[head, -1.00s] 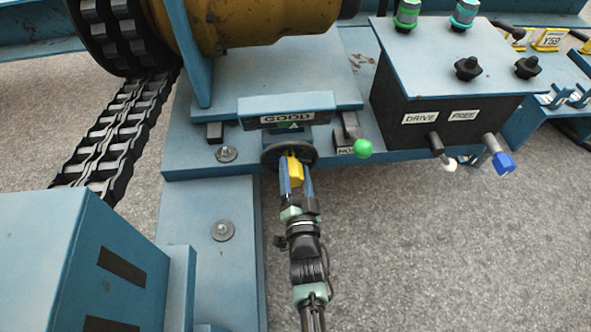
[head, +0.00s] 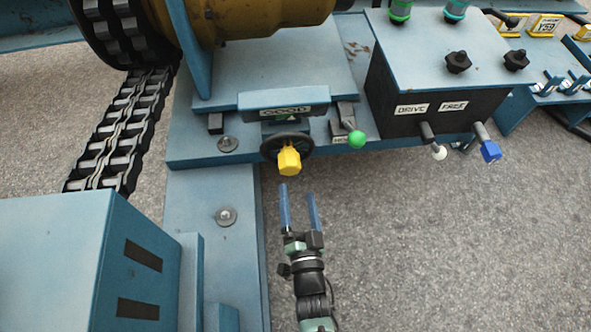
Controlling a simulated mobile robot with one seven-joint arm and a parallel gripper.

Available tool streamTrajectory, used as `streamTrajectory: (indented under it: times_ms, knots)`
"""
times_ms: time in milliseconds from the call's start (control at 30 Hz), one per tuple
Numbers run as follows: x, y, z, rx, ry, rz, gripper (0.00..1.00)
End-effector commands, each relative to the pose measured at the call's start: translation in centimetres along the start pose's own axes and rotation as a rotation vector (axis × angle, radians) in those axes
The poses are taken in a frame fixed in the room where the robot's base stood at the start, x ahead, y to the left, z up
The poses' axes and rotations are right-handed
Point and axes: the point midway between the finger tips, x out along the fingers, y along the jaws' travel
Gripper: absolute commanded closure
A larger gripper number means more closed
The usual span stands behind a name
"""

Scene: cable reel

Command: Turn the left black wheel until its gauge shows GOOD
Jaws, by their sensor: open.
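The black wheel (head: 267,148) with a yellow knob (head: 289,161) on its front sits below the gauge on the blue frame. The gauge plate (head: 286,112) reads GOOD, with a small green mark (head: 288,118) below the word. My gripper (head: 299,190) is in front of and below the wheel, with its two blue fingers apart and nothing between them. The fingertips are clear of the yellow knob. No other wheel like it shows in view.
A green-knobbed lever (head: 356,139) stands just right of the wheel. Farther right is a control box (head: 430,90) labelled DRIVE and FREE, with white (head: 439,153) and blue (head: 490,151) knobs below. A blue cabinet (head: 85,265) is at lower left. Floor right of my gripper is clear.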

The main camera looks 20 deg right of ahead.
Motion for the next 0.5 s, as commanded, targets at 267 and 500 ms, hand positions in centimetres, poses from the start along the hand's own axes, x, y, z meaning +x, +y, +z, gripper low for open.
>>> streamTrajectory:
  times_ms: [267, 500]
  knots:
    - [-2.7, 0.0, 0.0, 0.000, 0.001, 0.001, 0.09]
    - [-2.8, 0.0, 0.0, 0.000, 0.001, 0.000, 0.09]
